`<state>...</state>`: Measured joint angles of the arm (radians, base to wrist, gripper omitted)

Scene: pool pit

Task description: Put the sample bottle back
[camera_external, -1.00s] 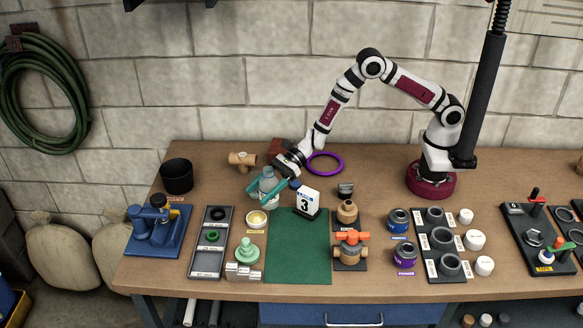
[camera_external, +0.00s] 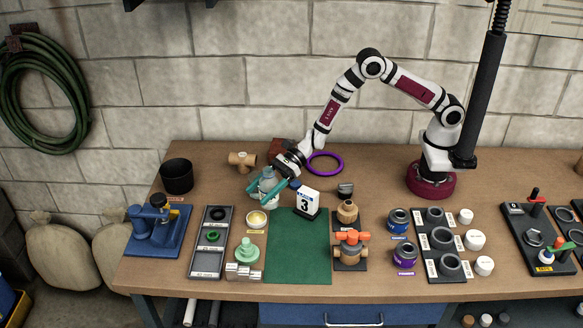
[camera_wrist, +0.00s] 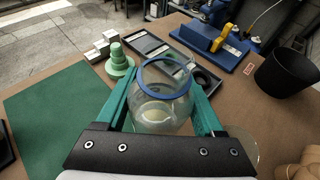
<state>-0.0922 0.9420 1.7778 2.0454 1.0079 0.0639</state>
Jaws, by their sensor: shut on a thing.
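The sample bottle (camera_wrist: 163,100) is clear and round with a blue ring around its open neck. It stands between the teal fingers of my gripper (camera_wrist: 160,108) in the wrist view, with a finger on each side. In the external view my gripper (camera_external: 267,187) is shut on the bottle (camera_external: 268,182) at the back left of the table, behind the small yellow dish (camera_external: 256,218). The bottle looks upright. Whether its base touches the table cannot be told. A pale disc partly shows beside the bottle in the wrist view (camera_wrist: 243,143).
A black cup (camera_external: 177,177) and a tan pipe tee (camera_external: 242,160) stand behind to the left. A purple ring (camera_external: 325,163) lies behind. The green mat (camera_external: 297,250) is clear.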

